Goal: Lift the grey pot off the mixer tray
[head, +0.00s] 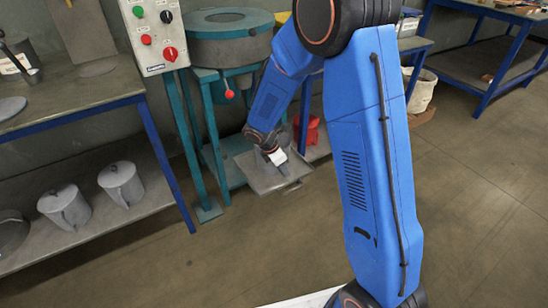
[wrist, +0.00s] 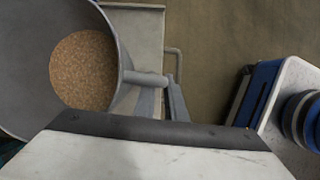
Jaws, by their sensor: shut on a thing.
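The grey pot (wrist: 20,75) fills the left of the wrist view, with brown granular material inside. My gripper (wrist: 166,95) is shut on the handle (wrist: 145,78) on the pot's right side. In the head view my gripper (head: 274,163) is low, in front of the mixer (head: 230,40). The mixer tray (head: 255,180) is a flat grey plate at the mixer's front; its bare part also shows in the wrist view (wrist: 142,30). In the head view my wrist mostly hides the pot. I cannot tell whether its base touches the tray.
A control box (head: 155,38) stands left of the mixer. Two lidded grey pots (head: 66,210) (head: 121,185) stand on the lower shelf of the left bench (head: 80,95). A red object (head: 308,130) and a white bucket (head: 420,90) are behind my arm. The floor at right is clear.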

